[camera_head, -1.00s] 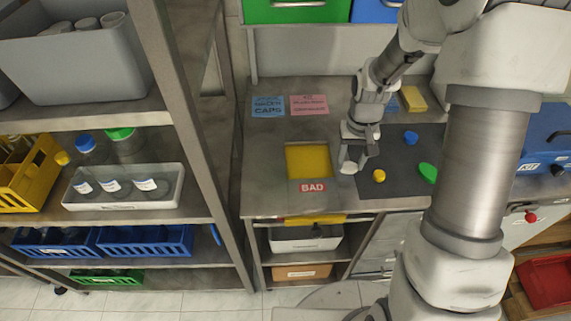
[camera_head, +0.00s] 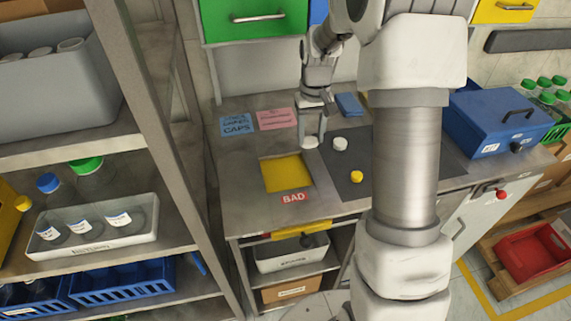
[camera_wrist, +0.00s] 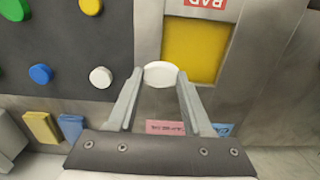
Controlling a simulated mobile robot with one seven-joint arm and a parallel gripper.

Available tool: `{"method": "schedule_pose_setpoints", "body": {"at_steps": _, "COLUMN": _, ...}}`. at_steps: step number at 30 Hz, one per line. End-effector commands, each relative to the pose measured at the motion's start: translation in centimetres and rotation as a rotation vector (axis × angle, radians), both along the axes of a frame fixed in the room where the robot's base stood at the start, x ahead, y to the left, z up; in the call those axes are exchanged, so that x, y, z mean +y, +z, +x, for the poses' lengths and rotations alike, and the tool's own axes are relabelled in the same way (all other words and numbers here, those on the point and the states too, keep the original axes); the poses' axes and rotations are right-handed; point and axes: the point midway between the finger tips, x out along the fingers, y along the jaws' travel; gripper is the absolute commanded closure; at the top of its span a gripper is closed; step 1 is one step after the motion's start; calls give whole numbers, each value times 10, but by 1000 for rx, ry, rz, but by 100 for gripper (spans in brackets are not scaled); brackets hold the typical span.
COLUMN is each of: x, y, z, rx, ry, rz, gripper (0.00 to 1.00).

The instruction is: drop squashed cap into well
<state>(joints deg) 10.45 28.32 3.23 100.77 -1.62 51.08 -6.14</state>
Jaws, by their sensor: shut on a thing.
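My gripper (camera_head: 313,137) is shut on a white cap (camera_wrist: 160,74), which sits between the fingertips in the wrist view and looks oval from there. The held cap also shows in the head view (camera_head: 311,142), small at the fingertips. The well (camera_head: 286,174) is a square yellow opening in the bench, with a red BAD label (camera_head: 294,198) at its front edge. In the wrist view the well (camera_wrist: 196,52) lies just beyond and right of the cap. In the head view the gripper is at the well's back right, not over its middle.
A dark mat (camera_head: 345,164) lies right of the well. It bears a loose white cap (camera_head: 340,143), a yellow cap (camera_head: 356,176), a blue cap (camera_wrist: 40,73) and a green cap (camera_wrist: 15,9). Blue and pink notes (camera_head: 276,119) lie behind the well. A shelf post stands left.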

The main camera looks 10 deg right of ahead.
Motion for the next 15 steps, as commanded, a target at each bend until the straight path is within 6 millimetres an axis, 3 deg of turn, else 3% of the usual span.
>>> {"method": "schedule_pose_setpoints", "body": {"at_steps": 6, "x": 47, "y": -29, "z": -1, "rx": 2, "ry": 3, "rz": 0, "gripper": 100}}
{"method": "schedule_pose_setpoints", "body": {"at_steps": 15, "x": 66, "y": -46, "z": -1, "rx": 1, "ry": -2, "rz": 0, "gripper": 100}}
